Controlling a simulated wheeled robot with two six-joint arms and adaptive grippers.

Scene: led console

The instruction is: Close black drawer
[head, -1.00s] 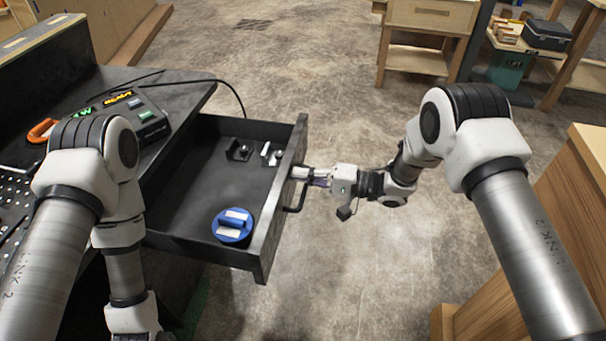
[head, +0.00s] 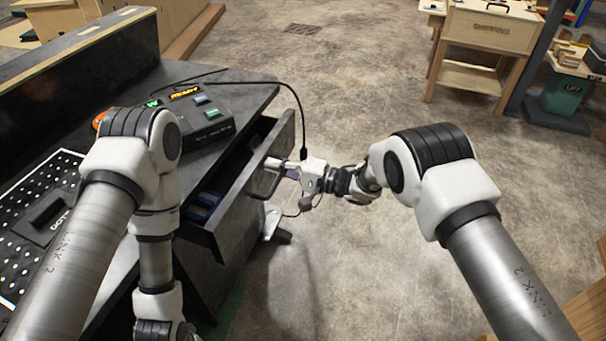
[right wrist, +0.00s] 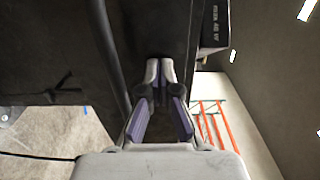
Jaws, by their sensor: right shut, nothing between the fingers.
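A blue round item (head: 204,203) shows inside the drawer gap. A console box with lit displays (head: 205,122) sits on the bench (head: 250,92), with a black cable hanging near my right gripper. Open concrete floor lies to the right; a wooden cart (head: 480,45) stands farther back.

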